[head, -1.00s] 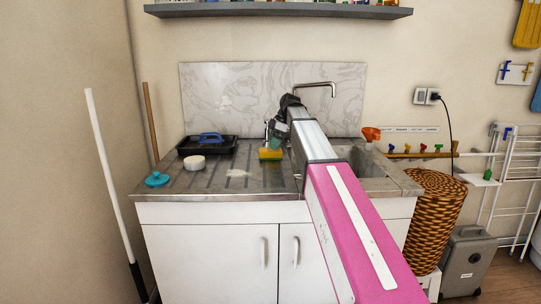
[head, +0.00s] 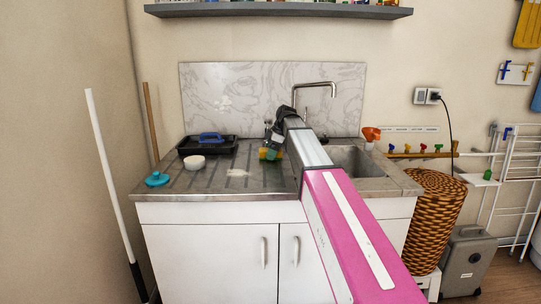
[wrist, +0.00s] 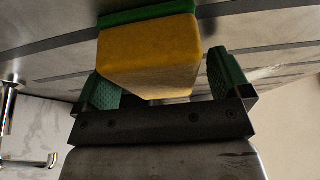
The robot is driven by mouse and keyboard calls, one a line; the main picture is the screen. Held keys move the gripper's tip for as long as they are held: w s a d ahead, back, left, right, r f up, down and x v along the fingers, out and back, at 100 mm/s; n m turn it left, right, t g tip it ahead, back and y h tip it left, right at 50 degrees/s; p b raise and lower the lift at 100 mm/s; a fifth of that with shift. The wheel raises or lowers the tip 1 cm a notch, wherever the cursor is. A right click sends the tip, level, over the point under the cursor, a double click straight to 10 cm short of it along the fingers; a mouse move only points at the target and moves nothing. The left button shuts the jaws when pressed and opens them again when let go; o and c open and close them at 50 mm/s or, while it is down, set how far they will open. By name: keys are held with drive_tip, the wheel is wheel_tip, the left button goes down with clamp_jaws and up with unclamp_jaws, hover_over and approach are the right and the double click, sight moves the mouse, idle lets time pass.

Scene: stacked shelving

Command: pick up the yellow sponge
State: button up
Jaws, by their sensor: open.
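The yellow sponge (wrist: 150,55) has a green layer (wrist: 150,14) on one face. It lies on the metal counter (head: 215,183), left of the sink. In the head view only a small part of the sponge (head: 264,154) shows, since my gripper covers most of it. My gripper (wrist: 165,75) is open in the wrist view, with one green pad on each side of the sponge's near end. A gap shows between the sponge and the right pad; whether the left pad touches it I cannot tell. My gripper also shows in the head view (head: 271,150).
A black tray (head: 185,149) with a blue-handled brush (head: 211,137) stands at the back left. A white bowl (head: 194,162) and a teal lid (head: 157,179) are on the left of the counter. The faucet (head: 333,88) and sink (head: 358,165) are at the right.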

sight(267, 149)
drive_tip(key=shift+f, duration=0.1)
idle(0.3)
drive_tip(key=c, duration=1)
wheel_tip(267, 149, up, 5)
drive_tip(key=shift+w, duration=0.1)
drive_tip(key=s+a+r, duration=0.6)
drive_tip(key=a, duration=0.4)
drive_tip(key=shift+s+r, duration=0.2)
drive_tip(key=shift+r, duration=0.05)
